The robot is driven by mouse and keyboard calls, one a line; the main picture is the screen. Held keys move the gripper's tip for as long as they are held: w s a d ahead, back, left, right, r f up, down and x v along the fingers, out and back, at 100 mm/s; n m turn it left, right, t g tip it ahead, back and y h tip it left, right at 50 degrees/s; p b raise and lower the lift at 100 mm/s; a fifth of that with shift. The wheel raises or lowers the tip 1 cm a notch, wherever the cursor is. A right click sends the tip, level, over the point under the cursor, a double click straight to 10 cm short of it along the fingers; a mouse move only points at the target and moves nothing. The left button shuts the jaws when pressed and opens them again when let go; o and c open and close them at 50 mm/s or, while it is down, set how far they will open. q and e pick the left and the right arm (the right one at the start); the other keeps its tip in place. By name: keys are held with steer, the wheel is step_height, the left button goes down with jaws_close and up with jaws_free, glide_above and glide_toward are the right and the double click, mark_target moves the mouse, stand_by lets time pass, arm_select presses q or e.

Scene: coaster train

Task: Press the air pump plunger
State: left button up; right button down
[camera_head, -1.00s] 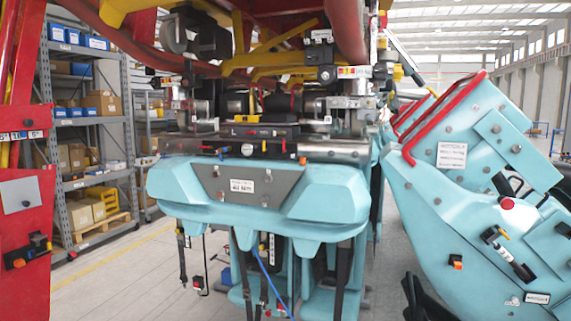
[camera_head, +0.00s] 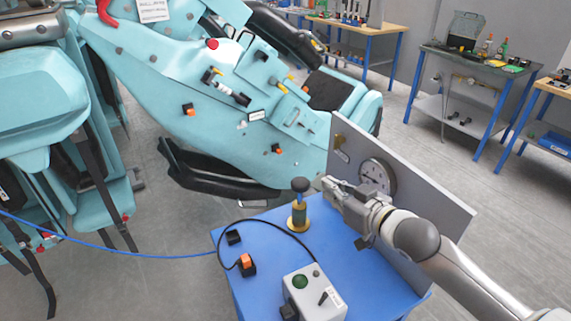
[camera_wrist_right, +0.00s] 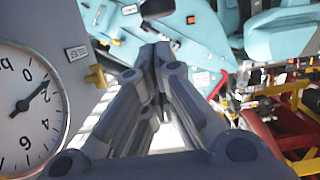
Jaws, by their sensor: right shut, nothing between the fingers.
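The air pump (camera_head: 298,216) is a small brass-coloured cylinder standing upright on the blue table. Its plunger has a dark round knob (camera_head: 300,185) on top, raised above the body. My right gripper (camera_head: 326,184) is shut and empty, just right of the knob at about its height in the head view; I cannot tell whether they touch. In the right wrist view its fingers (camera_wrist_right: 155,58) meet at the tips, and I cannot make out the pump there. My left gripper is not in view.
A grey panel with a round gauge (camera_head: 377,175) stands behind my right gripper; the gauge also shows in the right wrist view (camera_wrist_right: 28,110). The blue table (camera_head: 262,275) holds a grey control box (camera_head: 314,295) and a black hose. A teal coaster car (camera_head: 190,80) stands behind.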

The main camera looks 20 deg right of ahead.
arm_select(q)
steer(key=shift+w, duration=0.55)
arm_select(e)
steer(key=shift+w+a+r, duration=0.1)
steer(key=shift+r, duration=1)
steer(key=shift+w+a+r, duration=0.1)
steer(key=shift+r, duration=0.95)
steer(key=shift+w+d, duration=0.1)
